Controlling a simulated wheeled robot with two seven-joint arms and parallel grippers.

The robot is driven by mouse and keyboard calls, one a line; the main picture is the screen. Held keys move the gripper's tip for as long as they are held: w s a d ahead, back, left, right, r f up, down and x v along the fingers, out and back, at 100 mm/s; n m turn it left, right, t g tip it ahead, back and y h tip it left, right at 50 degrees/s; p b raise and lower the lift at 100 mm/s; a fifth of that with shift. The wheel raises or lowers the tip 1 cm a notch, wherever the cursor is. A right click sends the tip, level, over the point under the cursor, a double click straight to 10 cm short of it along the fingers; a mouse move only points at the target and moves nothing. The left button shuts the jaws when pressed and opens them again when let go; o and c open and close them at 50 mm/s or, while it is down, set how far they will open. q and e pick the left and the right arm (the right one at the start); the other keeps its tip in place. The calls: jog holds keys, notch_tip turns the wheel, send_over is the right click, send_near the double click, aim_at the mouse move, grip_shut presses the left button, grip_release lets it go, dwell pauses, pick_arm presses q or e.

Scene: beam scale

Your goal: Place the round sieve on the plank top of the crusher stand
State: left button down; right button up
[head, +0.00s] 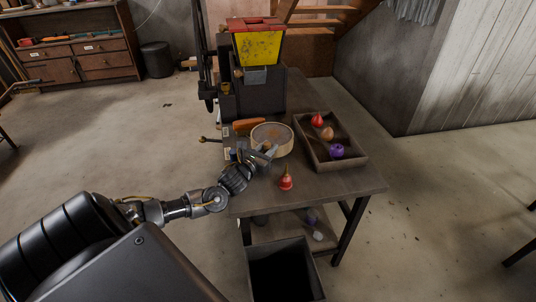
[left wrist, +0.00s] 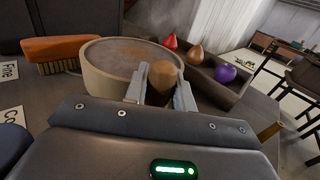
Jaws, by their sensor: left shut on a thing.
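The round sieve (head: 285,132), with a pale wooden rim, sits flat on the dark tabletop (head: 325,186) in front of the crusher (head: 252,97). It also shows in the left wrist view (left wrist: 104,82). The crusher has a dark body and a yellow hopper (head: 258,48); I cannot tell which surface is its stand's plank top. My left gripper (head: 268,151) is at the sieve's near side, its fingers shut on a brown rounded knob-like piece (left wrist: 163,77). I cannot tell whether this piece belongs to the sieve. My right gripper is not in view.
An orange brush (head: 249,125) lies left of the sieve. A wooden tray (head: 350,165) on the right holds red, brown and purple pieces. A red piece (head: 286,183) stands near the table's front. A dark open bin (head: 283,270) stands below.

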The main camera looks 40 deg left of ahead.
pick_arm(q)
notch_tip(320, 180, down, 2)
jog(key=shift+f, duration=0.2)
jog(key=c, duration=1.5)
grip_release()
jog(key=shift+d, duration=0.1)
jog(key=o, duration=0.3)
jog(key=shift+o, duration=0.2)
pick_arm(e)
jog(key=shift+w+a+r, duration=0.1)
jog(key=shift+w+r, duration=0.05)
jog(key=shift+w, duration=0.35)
